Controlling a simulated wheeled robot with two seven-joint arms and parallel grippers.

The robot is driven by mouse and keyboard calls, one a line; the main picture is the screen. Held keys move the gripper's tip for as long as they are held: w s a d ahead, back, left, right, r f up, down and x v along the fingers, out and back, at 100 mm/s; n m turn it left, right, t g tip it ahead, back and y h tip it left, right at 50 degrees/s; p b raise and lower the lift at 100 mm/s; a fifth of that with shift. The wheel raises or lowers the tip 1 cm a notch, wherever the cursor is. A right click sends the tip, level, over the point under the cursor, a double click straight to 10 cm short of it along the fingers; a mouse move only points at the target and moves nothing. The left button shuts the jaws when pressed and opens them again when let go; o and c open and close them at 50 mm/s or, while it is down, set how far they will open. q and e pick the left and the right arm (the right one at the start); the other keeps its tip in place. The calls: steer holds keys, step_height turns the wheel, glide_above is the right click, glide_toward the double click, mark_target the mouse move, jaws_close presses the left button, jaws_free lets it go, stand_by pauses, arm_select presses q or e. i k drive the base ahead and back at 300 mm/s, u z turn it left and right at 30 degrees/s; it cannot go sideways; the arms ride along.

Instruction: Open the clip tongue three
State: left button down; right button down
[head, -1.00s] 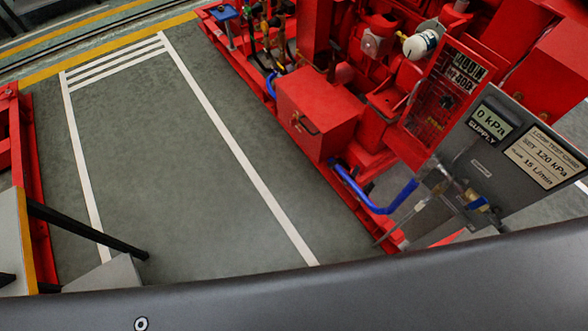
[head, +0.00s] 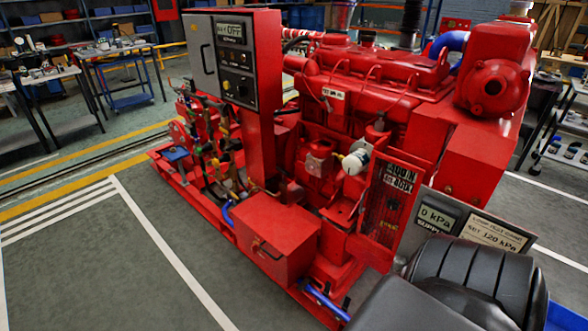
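The red diesel pumpset (head: 370,90) fills the middle and right of the head view. A red box (head: 275,238) with a dark handle sits low on its near side. A grey control panel (head: 232,62) stands on a red column at its left. I cannot make out clip tongue three; it is too small to tell or hidden. Neither of my grippers shows. A dark ribbed part of my own body covers the lower right and hides part of the pumpset's near end.
A sign plate (head: 468,232) reading 0 kPa and SET 120 kPa stands at the lower right. A blue hose (head: 325,301) lies at the base's near edge. The marked grey floor (head: 100,270) at the left is clear. Work tables (head: 118,55) stand behind.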

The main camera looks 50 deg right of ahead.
mark_target(305, 282)
steer(key=i, duration=2.6)
steer(key=u, duration=1.2)
steer(key=i, duration=0.85)
steer(key=z, duration=4.65)
